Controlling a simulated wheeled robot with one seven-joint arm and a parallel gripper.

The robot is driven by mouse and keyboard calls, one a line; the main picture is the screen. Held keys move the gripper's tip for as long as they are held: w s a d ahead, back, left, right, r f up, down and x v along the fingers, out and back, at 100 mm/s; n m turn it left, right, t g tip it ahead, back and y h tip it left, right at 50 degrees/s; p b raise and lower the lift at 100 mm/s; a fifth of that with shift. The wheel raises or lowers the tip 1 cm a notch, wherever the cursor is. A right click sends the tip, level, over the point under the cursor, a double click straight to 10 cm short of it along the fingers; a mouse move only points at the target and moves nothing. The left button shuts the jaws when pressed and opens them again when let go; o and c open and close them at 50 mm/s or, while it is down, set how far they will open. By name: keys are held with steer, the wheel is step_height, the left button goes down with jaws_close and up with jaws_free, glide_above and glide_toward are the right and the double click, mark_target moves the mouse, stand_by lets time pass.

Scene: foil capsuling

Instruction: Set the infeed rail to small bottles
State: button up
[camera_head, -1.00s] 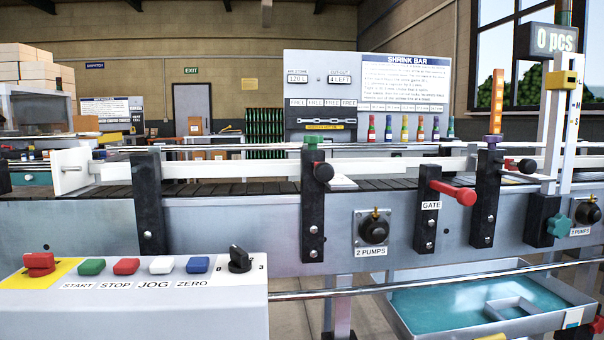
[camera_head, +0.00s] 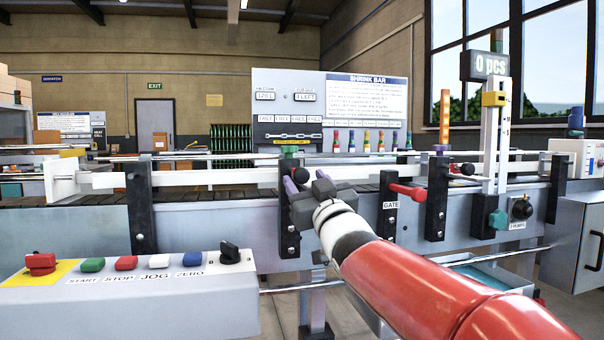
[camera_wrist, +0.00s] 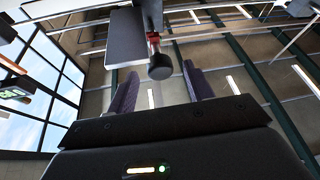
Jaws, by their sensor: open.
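The white infeed rail (camera_head: 220,178) runs along the near side of the dark conveyor, held by black posts. One black post (camera_head: 289,222) has a green top (camera_head: 289,150); my gripper (camera_head: 305,182) is in front of it and hides the knob on its upper part. In the wrist view a round black knob (camera_wrist: 160,68) on a short red-banded stem stands between and just ahead of the fingertips. My gripper (camera_wrist: 160,78) is open, with a purple-grey finger on either side of the knob; I cannot tell whether either touches it.
The red GATE handle (camera_head: 407,191) sticks out to the right of my gripper. Another black post (camera_head: 437,200) with a black knob stands beyond it. The control panel (camera_head: 130,300) with buttons is at lower left. A shrink bar board (camera_head: 367,100) stands behind the conveyor.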

mark_target(303, 177)
steer(key=shift+x, duration=1.55)
steer(key=shift+c, duration=0.4)
jaws_close()
